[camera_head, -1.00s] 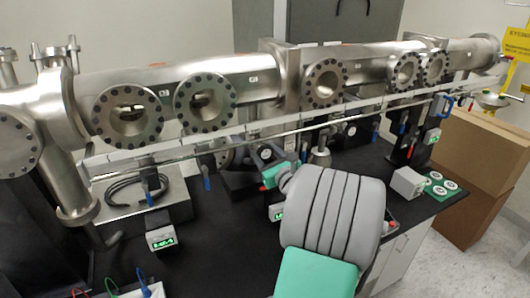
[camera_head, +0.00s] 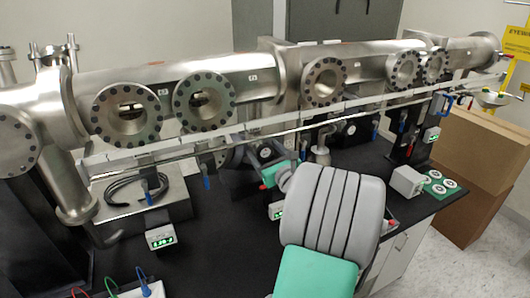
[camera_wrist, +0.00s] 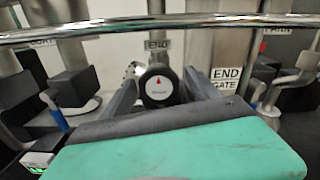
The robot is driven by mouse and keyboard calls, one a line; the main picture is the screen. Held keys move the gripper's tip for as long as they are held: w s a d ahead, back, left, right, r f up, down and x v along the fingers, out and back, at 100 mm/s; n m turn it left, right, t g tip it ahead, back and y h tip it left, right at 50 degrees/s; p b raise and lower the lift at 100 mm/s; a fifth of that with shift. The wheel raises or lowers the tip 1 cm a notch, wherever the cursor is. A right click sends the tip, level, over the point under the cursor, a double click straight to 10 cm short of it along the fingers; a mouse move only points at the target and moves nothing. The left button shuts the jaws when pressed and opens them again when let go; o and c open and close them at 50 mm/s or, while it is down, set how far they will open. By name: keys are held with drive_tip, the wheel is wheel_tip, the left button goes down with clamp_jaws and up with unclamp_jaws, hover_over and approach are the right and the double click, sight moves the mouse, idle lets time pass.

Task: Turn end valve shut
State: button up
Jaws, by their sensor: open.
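My gripper (camera_wrist: 160,76) is open, with one grey finger on each side of the knob in that view. I cannot tell whether either finger touches it. In the head view my gripper (camera_head: 255,156) is under the steel tube near the middle of the bench, and my arm partly hides this area.
A thin horizontal rail (camera_wrist: 220,20) crosses close above my gripper. An "END GATE" sign (camera_wrist: 225,79) is right of the knob. The long steel tube (camera_head: 180,77) with round flanges runs above the black bench (camera_head: 215,250). Cardboard boxes (camera_head: 480,150) stand at right.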

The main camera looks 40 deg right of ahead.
drive_tip(key=b+v, duration=0.2)
drive_tip(key=v, duration=0.5)
drive_tip(key=shift+s, duration=0.4)
drive_tip(key=shift+a, duration=0.15)
